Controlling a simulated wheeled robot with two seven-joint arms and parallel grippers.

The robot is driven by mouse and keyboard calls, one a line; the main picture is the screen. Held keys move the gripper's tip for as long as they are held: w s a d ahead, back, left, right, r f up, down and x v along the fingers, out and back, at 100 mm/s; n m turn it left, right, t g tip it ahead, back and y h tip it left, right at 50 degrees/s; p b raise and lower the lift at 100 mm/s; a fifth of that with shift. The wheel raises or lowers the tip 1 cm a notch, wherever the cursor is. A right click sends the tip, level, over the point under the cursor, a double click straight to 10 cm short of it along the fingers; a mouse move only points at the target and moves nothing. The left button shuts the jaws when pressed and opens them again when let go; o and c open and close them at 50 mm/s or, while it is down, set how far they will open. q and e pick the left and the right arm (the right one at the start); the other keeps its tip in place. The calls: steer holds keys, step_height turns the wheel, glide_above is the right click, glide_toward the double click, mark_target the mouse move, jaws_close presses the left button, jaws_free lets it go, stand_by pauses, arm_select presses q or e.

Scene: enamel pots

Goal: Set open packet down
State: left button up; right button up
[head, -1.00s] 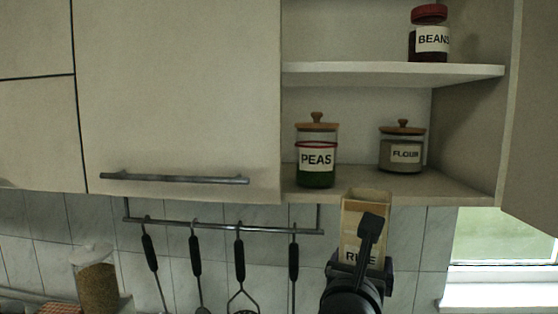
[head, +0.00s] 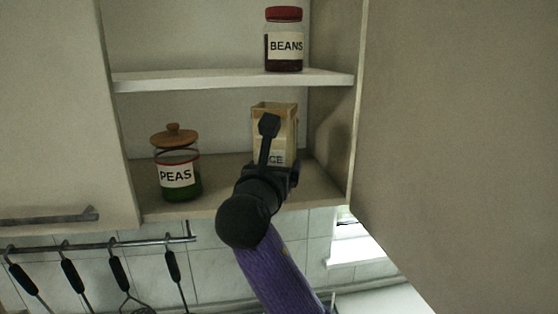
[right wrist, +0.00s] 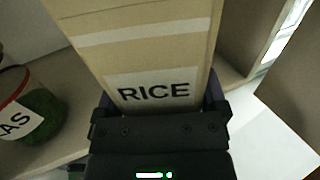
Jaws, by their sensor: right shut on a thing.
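The open packet is a tan carton (head: 287,125) with an open top and a label reading RICE. It is upright in front of or over the right part of the lower shelf (head: 228,178). My right gripper (head: 272,168) is shut on it. The right wrist view shows the packet (right wrist: 145,50) rising from between the dark fingers (right wrist: 160,122). Its bottom is hidden by my gripper, so I cannot tell whether it touches the shelf. My left gripper is not in view.
A PEAS jar (head: 176,172) with a wooden lid stands left on the lower shelf. A BEANS jar (head: 284,42) stands on the upper shelf (head: 210,82). The cupboard's side wall (head: 338,110) is close on the right. Utensils hang from a rail (head: 100,241) below.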

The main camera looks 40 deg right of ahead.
steer(key=p+x, duration=0.1)
steer(key=x, duration=0.6)
steer(key=shift+w+d+r+p, duration=0.15)
steer(key=shift+w+d+p, duration=0.1)
steer(key=shift+p, duration=0.1)
steer(key=shift+w+d+f, duration=0.15)
steer(key=shift+d+f, duration=0.1)
steer(key=shift+f+p, duration=0.35)
steer(key=shift+f, duration=1.3)
steer(key=shift+f, duration=0.1)
steer(key=o, duration=1.3)
steer(key=shift+a, duration=0.1)
steer(key=b+v, duration=0.2)
steer(key=v, duration=1)
